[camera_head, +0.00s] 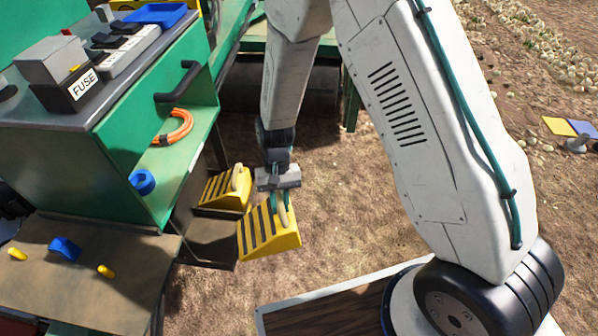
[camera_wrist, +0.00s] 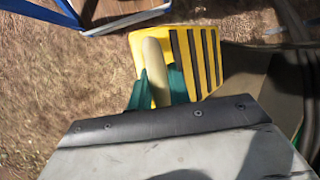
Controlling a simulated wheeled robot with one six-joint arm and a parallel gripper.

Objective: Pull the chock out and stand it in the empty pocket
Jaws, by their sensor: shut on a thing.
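A yellow chock with black stripes (camera_head: 268,232) hangs under my gripper (camera_head: 281,203). The gripper is shut on its pale handle (camera_wrist: 155,72), with a teal finger on either side. In the wrist view the held chock (camera_wrist: 192,58) shows its striped face, with bare ground to its left. A second yellow striped chock (camera_head: 222,189) sits farther back, beside the cabinet. A dark brown pocket (camera_head: 212,238) is just left of the held chock; its inside is hard to make out. I cannot tell whether the held chock touches the pocket's edge.
A green cabinet (camera_head: 180,180) with a black handle and an orange hose coil (camera_head: 174,127) stands at left. A brown shelf (camera_head: 100,275) below holds a blue block and yellow pieces. My arm fills much of the right side. Open ground (camera_head: 360,190) lies right of the held chock.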

